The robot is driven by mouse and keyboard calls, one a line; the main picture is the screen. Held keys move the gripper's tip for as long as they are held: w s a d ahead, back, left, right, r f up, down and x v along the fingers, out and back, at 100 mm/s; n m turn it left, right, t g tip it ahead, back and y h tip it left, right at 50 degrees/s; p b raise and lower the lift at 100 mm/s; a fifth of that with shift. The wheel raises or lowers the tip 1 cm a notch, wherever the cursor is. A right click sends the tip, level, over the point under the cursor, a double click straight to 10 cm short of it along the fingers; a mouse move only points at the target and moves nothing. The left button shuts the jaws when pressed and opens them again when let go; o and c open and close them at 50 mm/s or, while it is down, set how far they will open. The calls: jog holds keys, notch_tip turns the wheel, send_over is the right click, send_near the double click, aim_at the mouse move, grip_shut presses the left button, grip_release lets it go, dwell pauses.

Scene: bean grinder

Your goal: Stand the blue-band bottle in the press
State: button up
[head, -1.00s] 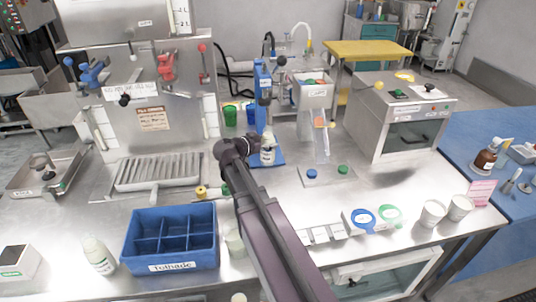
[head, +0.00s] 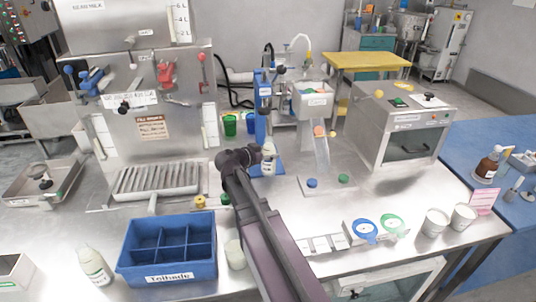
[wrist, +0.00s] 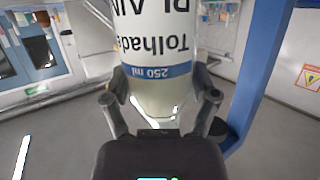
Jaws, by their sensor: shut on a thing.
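The blue-band bottle (head: 268,157) is white with a blue band and shows in my gripper (head: 257,160) at the blue press (head: 262,105). In the wrist view the bottle (wrist: 155,45) fills the top middle, its label upside down and its blue "250 ml" band just above my gripper (wrist: 163,92). My gripper's fingers are shut around the bottle, one on each side. The press's blue upright (wrist: 262,75) stands to the right there, apart from the bottle in the picture. Whether the bottle's bottom touches the press base (head: 277,170) cannot be told.
A sloped chute (head: 321,148) is close on the right.

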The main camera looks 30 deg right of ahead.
jog(key=w+d+f+b, duration=0.1)
jog(key=w+d, duration=0.1)
jog(key=w, duration=0.6)
jog(key=shift+d, duration=0.15)
dwell(0.7)
jog(key=shift+w+f, duration=0.15)
jog(key=shift+w, duration=0.05)
jog(key=shift+w+d+f+b, duration=0.1)
jog(key=shift+f+b, duration=0.15)
jog(key=shift+b, duration=0.15)
dwell(1.1)
dwell(0.6)
jog(key=o, duration=0.7)
jog(key=shift+o, duration=0.2)
jog(key=shift+r, duration=0.15)
